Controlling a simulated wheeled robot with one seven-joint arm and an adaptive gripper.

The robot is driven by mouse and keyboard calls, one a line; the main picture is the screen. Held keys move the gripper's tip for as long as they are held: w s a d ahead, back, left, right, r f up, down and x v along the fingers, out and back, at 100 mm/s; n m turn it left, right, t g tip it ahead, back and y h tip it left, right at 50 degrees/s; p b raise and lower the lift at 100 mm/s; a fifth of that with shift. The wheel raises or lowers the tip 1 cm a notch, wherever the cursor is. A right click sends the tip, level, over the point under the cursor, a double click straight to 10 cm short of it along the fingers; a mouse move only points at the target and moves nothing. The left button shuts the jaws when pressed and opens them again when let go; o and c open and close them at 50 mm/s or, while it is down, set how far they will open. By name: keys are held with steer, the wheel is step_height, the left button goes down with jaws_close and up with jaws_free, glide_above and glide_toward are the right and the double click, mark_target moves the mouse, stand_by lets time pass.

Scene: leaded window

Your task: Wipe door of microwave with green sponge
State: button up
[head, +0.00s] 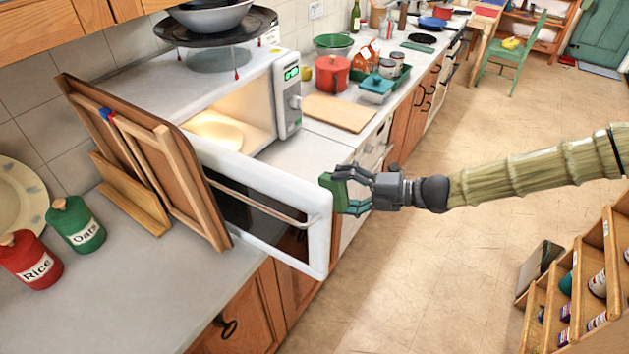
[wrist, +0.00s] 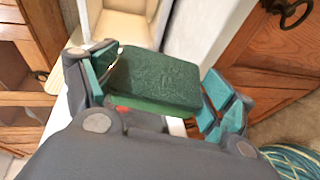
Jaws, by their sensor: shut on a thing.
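The microwave (head: 237,100) stands on the counter with its door (head: 322,240) swung wide open toward the room. The door has a white frame, a dark window and a bar handle. My gripper (head: 352,190) is at the door's outer right edge, shut on the green sponge (head: 333,188). In the wrist view the sponge (wrist: 155,80) sits between the teal finger pads of my gripper (wrist: 160,95). The sponge is beside the door's edge; whether it touches the door I cannot tell. A pale plate (head: 217,135) shows inside the lit microwave.
A wooden framed board (head: 165,165) leans close to the door's left side. Red (head: 32,258) and green (head: 77,225) canisters stand at the left. A cutting board (head: 338,112) and pots lie beyond the microwave. A wooden shelf (head: 585,275) stands at the right; open floor lies between.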

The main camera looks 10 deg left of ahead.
steer(key=s+a+r+n+g+b, duration=0.2)
steer(key=s+a+r+b, duration=0.1)
steer(key=s+a, duration=0.5)
steer(key=shift+s+a+g, duration=0.2)
steer(key=shift+s+g, duration=0.05)
steer(key=shift+g, duration=0.05)
stand_by(0.3)
steer(key=shift+s+a+b, duration=0.3)
steer(key=shift+s, duration=0.65)
steer(key=shift+s+a+b, duration=0.25)
steer(key=shift+s+a, duration=0.05)
steer(key=shift+s, duration=0.65)
stand_by(1.4)
steer(key=shift+a, duration=0.15)
steer(key=a, duration=0.1)
steer(key=w+a+p, duration=0.1)
steer(key=a, duration=0.1)
steer(key=shift+w+a, duration=0.1)
steer(key=shift+a, duration=0.1)
steer(key=shift+p, duration=0.65)
